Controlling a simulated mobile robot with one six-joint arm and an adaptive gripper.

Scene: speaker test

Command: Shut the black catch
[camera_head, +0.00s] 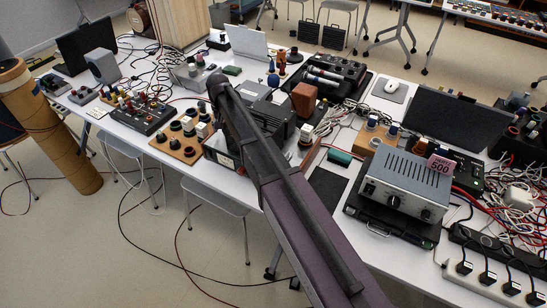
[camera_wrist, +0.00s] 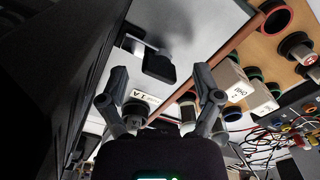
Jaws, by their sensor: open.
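In the wrist view, a dark, block-shaped piece (camera_wrist: 158,68) that looks like the black catch sits on a pale panel, with a short grey bar at its upper left. I cannot tell how far it stands open. My gripper (camera_wrist: 160,80) has its two grey fingers spread, one on each side below the dark piece, with nothing held between them. The fingertips look apart from it. In the head view my own arm crosses the middle and hides the gripper; I cannot make out the catch there.
A large dark face (camera_wrist: 60,85) fills the wrist view's left side. A wooden board (camera_wrist: 285,50) with terminals and white blocks is close on the right. The table (camera_head: 175,85) is crowded: a silver power supply (camera_head: 405,185), a black box (camera_head: 272,120), many cables.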

